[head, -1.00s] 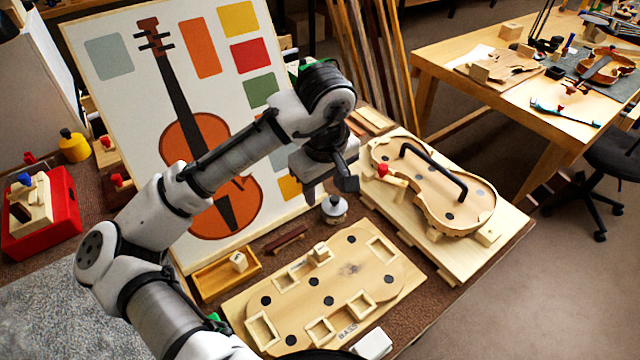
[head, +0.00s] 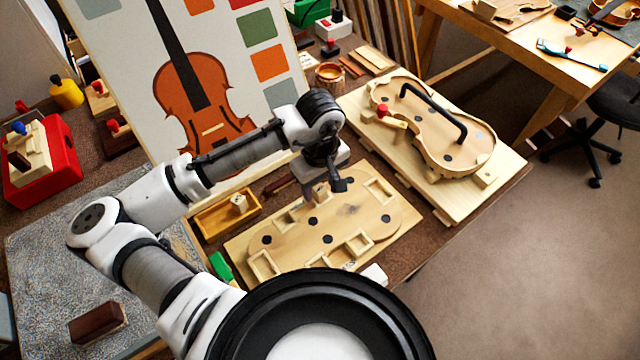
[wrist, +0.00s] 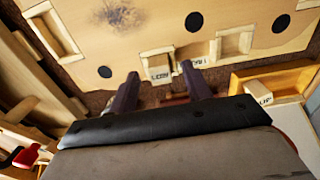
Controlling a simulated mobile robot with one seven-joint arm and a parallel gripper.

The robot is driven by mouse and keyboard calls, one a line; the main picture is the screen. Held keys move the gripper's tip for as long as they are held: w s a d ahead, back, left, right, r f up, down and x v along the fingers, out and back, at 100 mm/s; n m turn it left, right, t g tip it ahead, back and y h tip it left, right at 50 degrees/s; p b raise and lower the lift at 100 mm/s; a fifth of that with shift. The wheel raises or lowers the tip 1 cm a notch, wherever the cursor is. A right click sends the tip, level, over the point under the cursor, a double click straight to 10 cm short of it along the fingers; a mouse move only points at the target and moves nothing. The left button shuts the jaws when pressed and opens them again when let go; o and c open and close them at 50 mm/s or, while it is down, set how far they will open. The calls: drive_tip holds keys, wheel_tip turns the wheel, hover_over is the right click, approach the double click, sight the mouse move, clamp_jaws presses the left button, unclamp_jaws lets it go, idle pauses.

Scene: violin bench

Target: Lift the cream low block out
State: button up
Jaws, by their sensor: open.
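The cream low block (wrist: 159,72), with dark lettering, sits in a framed pocket at the edge of the wooden board (wrist: 140,30) in the wrist view. In the head view the board (head: 345,208) lies on the bench, and my arm mostly hides that block. My gripper (head: 324,188) is over the board's back edge. In the wrist view my gripper (wrist: 163,88) is open and empty, its two fingers apart on either side of the block's line. I cannot tell the height gap between fingertips and block.
A small lettered block (head: 239,203) stands in a wooden tray (head: 215,222) left of the board. A violin form with a black handle (head: 435,115) lies to the right. The painted violin panel (head: 130,70) stands behind. A white block (head: 375,274) lies by the board's front edge.

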drive_tip(key=shift+f, duration=0.55)
drive_tip(key=c, duration=1)
